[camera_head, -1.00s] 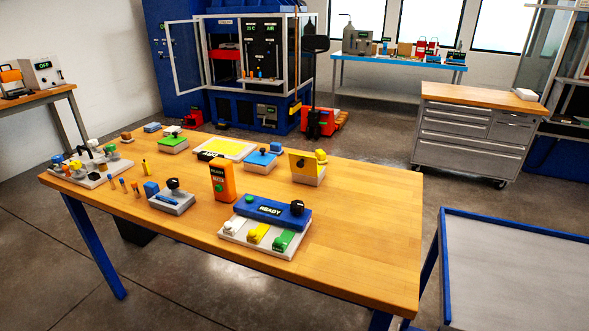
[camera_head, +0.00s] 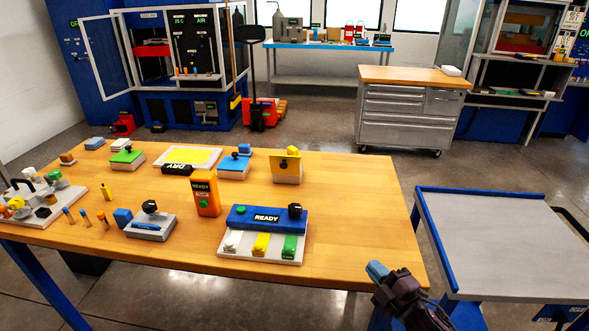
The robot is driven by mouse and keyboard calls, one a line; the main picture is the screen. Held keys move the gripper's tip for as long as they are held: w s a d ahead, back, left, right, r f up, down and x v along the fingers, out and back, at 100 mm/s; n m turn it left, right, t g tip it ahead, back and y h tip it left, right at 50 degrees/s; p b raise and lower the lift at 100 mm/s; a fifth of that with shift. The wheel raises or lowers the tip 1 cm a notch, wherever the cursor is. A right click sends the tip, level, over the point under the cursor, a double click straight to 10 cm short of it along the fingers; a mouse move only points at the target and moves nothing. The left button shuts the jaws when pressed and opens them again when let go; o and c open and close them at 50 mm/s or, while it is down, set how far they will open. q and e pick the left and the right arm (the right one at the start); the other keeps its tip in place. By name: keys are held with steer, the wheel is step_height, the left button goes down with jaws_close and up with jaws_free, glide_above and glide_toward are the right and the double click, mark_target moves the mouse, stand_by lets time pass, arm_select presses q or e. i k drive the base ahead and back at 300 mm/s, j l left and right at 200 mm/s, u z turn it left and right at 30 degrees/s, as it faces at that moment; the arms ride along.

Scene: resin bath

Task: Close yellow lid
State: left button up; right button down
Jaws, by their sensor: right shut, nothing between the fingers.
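The lid hides the inside of the box. My right gripper (camera_head: 376,269), dark with a teal tip, is at the table's front right edge. It is shut and empty, well in front of and to the right of the lid, touching nothing. My left gripper is out of view.
A READY panel (camera_head: 266,218) with white, yellow and green pieces stands between gripper and lid, to the left. An orange READY unit (camera_head: 206,197) and a blue-lidded box (camera_head: 234,166) are further left. The table's right side is clear. A grey blue-rimmed cart (camera_head: 500,235) stands right.

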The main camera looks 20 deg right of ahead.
mark_target(284, 168)
steer(key=i, duration=0.5)
steer(key=i+j, duration=0.15)
steer(key=i, duration=0.4)
